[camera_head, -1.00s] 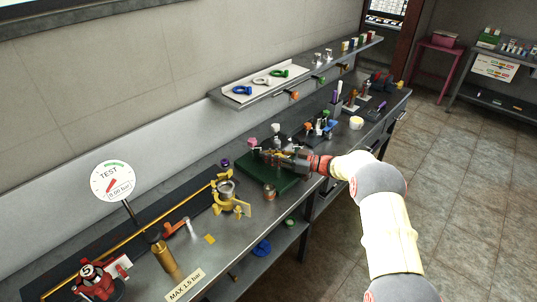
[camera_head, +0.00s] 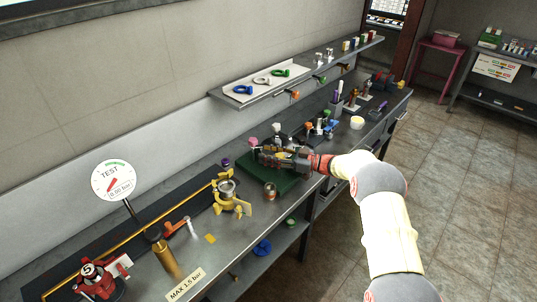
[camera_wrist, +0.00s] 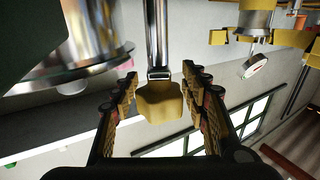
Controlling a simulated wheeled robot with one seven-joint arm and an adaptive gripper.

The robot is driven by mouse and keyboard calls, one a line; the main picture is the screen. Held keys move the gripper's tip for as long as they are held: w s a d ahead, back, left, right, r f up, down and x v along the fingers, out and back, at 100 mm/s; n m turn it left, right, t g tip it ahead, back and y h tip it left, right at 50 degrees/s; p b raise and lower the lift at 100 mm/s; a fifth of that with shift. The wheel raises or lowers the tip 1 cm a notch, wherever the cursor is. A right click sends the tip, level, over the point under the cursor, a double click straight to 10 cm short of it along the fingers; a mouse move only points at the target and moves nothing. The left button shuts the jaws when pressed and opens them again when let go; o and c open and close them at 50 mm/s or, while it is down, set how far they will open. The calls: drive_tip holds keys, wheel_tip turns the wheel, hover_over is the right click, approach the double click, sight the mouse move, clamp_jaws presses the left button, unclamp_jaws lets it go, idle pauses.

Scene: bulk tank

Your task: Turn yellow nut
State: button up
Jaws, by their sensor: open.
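A yellow block-shaped nut (camera_wrist: 160,101) sits at the end of a shiny metal rod (camera_wrist: 158,35) in the wrist view. My gripper (camera_wrist: 160,84) is open, with one finger on each side of the nut. The gaps beside the nut are narrow, and I cannot tell whether a finger touches it. In the head view my gripper (camera_head: 259,155) is over the dark green base (camera_head: 287,186) on the bench. There the nut is mostly hidden by my fingers.
A large shiny metal fitting (camera_wrist: 95,45) is close to my left finger in the wrist view. On the bench (camera_head: 222,262) stand a yellow clamp fitting (camera_head: 240,208), a small metal cup (camera_head: 270,191) and a test gauge (camera_head: 113,181). A shelf (camera_head: 298,84) runs along the wall.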

drive_tip(key=s+d, duration=0.2)
drive_tip(key=d, duration=0.9)
drive_tip(key=shift+s+d, duration=0.2)
drive_tip(key=shift+d, duration=0.2)
drive_tip(key=shift+o, duration=0.2)
